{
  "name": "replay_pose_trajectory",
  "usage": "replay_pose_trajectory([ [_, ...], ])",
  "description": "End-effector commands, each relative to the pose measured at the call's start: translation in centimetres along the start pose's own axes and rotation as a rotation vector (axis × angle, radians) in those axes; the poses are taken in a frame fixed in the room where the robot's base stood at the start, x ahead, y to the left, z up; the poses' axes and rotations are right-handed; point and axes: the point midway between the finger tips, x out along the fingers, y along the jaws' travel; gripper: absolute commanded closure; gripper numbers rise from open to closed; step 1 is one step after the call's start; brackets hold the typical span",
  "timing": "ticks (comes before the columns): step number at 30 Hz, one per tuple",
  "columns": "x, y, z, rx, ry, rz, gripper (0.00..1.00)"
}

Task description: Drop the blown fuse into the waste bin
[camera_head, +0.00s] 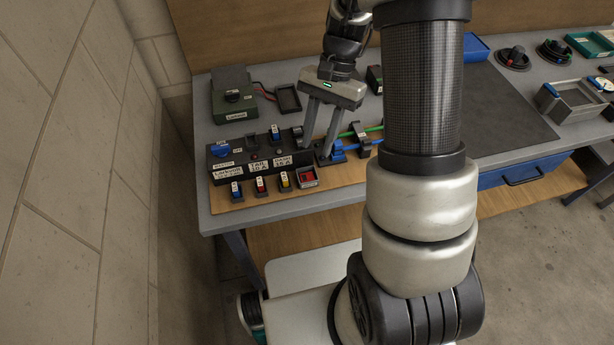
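My gripper (317,152) points down over the right end of the black fuse panel (228,165). Its two long grey fingers are apart, with no object visible between them. Several small labelled fuses stand in front of the panel: a blue one (236,190), a red one (261,186) and a yellow one (285,181). Another blue fuse (275,132) stands upright at the panel's back. Which fuse is blown cannot be told. A small open box with a red inside (307,177) stands right of the yellow fuse; it may be the waste bin, but its label is unreadable.
A dark green device (232,98) and a black tray (288,98) lie behind the panel. A blue clamp-like part (331,157) and green and blue rods are close beside the fingers. My arm hides the bench's middle. A dark mat (510,110) lies bare to the right.

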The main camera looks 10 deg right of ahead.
Motion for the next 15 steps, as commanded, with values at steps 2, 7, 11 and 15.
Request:
replay_pose_trajectory([
  [2,-1.9,-0.1,-0.1,0.000,0.006,-0.004,0.68],
  [7,-6.2,-0.1,-0.1,0.000,0.006,-0.004,0.68],
  [11,-9.4,0.0,-0.1,0.001,0.007,-0.003,0.68],
  [15,-12.2,0.0,-0.1,0.001,0.005,-0.002,0.68],
])
